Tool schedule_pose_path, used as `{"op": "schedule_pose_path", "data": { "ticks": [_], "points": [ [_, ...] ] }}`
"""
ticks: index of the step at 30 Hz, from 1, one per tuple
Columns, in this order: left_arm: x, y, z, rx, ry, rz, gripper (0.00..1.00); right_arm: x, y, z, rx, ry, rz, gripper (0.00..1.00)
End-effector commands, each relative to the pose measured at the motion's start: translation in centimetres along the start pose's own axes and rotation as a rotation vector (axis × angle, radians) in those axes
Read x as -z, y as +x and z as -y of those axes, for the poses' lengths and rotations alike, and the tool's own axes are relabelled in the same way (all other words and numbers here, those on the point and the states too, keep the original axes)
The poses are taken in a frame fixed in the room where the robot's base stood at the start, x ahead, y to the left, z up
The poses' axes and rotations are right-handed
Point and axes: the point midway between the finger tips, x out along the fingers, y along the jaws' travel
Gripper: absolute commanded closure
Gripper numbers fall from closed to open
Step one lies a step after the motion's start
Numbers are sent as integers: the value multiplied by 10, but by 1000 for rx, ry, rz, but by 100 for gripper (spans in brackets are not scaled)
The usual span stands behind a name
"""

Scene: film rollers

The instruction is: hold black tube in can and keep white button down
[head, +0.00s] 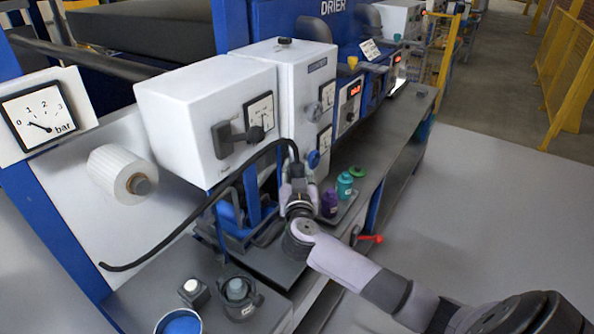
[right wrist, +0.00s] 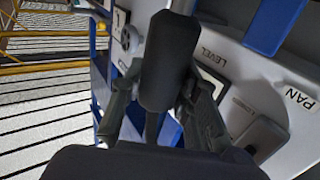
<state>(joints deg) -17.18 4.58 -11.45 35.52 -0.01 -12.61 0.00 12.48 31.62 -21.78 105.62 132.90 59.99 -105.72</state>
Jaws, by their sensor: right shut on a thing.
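My right gripper (head: 298,182) is above the front of the bench and is shut on the black tube (head: 225,186). The tube arches from its grip down left to a free end beside the bench. In the right wrist view a thick black piece of the tube (right wrist: 168,62) stands between the fingers. The white button (head: 190,286) sits on a small dark box at the near end of the bench, with nothing on it. A dark grey can (head: 240,308) with a grey-blue top inside stands right of it. A can with a blue inside (head: 180,324) is cut by the bottom edge. My left gripper is out of view.
White boxes with gauges (head: 205,110) stand behind the gripper. Purple (head: 329,203) and teal (head: 345,185) bottles stand close to its right. A red-handled lever (head: 370,239) sticks out from the bench front. The floor at right is clear.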

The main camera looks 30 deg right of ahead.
Motion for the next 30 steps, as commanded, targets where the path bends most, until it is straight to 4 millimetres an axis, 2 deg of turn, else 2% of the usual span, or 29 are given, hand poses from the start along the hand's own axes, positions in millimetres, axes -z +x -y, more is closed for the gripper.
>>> {"op": "schedule_pose_path", "data": {
  "ticks": [1, 16, 30],
  "points": [
    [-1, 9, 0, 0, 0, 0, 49, -5, 0, 0, 0, 1, -4, 100],
    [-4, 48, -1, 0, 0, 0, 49, -29, 0, 0, 0, -1, -3, 100],
    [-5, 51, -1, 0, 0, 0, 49, -64, 0, 0, -1, -1, -1, 100]
  ]
}}
